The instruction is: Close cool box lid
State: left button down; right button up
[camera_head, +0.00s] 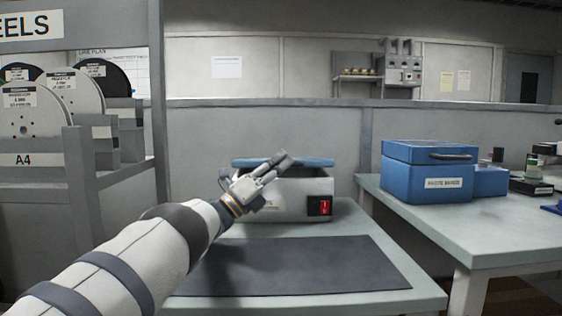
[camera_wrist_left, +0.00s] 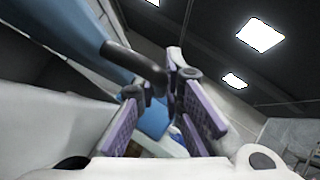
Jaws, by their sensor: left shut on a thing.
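The cool box (camera_head: 290,190) is a pale box with a red switch on its front right. It stands at the back of the near table. My left gripper (camera_head: 277,167) is at the lid's front, shut on the dark lid handle. In the left wrist view, the dark handle (camera_wrist_left: 135,62) comes off the blue lid (camera_wrist_left: 75,35) and ends between the purple-padded fingers of my left gripper (camera_wrist_left: 160,85). My right gripper is not in view.
A dark mat (camera_head: 310,267) lies clear on the near table (camera_head: 425,292). A blue box with a handle (camera_head: 425,175) stands on the right-hand bench (camera_head: 430,222). A rack with reels (camera_head: 75,200) stands at the left. A grey partition is behind the cool box.

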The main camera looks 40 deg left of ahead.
pick_arm(q)
jog(key=shift+f, duration=0.1)
dwell(0.3)
jog(key=c, duration=1.7)
grip_release()
